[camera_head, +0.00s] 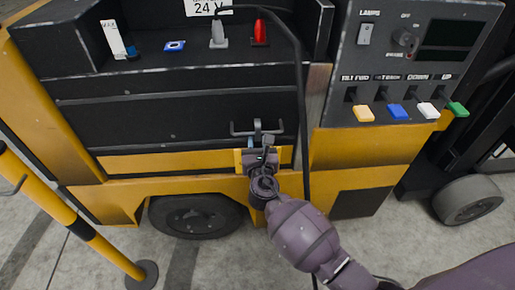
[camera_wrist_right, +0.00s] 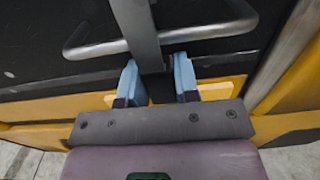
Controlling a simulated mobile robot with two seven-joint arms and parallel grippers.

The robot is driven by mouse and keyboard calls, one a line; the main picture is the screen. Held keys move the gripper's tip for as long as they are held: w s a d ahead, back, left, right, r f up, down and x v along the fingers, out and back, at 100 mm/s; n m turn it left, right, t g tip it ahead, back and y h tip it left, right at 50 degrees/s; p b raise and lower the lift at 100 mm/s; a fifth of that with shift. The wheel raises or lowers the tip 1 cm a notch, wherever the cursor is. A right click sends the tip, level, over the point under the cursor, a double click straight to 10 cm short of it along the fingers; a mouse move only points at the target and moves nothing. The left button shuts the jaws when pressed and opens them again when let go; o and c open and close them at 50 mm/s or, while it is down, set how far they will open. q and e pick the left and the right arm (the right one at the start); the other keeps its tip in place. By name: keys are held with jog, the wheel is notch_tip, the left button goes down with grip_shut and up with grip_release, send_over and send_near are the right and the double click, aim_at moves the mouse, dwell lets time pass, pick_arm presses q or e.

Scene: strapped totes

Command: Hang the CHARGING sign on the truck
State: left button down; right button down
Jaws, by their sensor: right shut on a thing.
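The truck (camera_head: 190,125) is a yellow and black machine in the head view, with a grey bar handle (camera_head: 258,130) on its dark front panel. My right gripper (camera_head: 264,148) is just below the middle of this bar. In the right wrist view its blue fingertips (camera_wrist_right: 158,75) are shut on a grey upright strip (camera_wrist_right: 143,35), which crosses the bar (camera_wrist_right: 95,50). I cannot tell whether the strip is hooked over the bar. A brighter yellow plate (camera_head: 239,160), probably the sign, shows beside and behind the gripper. No CHARGING lettering is visible. My left gripper is out of view.
A black cable (camera_head: 303,110) hangs down just right of my right gripper. A control panel (camera_head: 400,60) with coloured levers is at right. A yellow post (camera_head: 70,215) stands at left. Plugs (camera_head: 218,35) sit on the shelf above.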

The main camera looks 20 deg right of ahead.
jog(key=shift+w+f+b, duration=0.15)
jog(key=shift+f+b, duration=0.5)
jog(key=shift+f, duration=0.8)
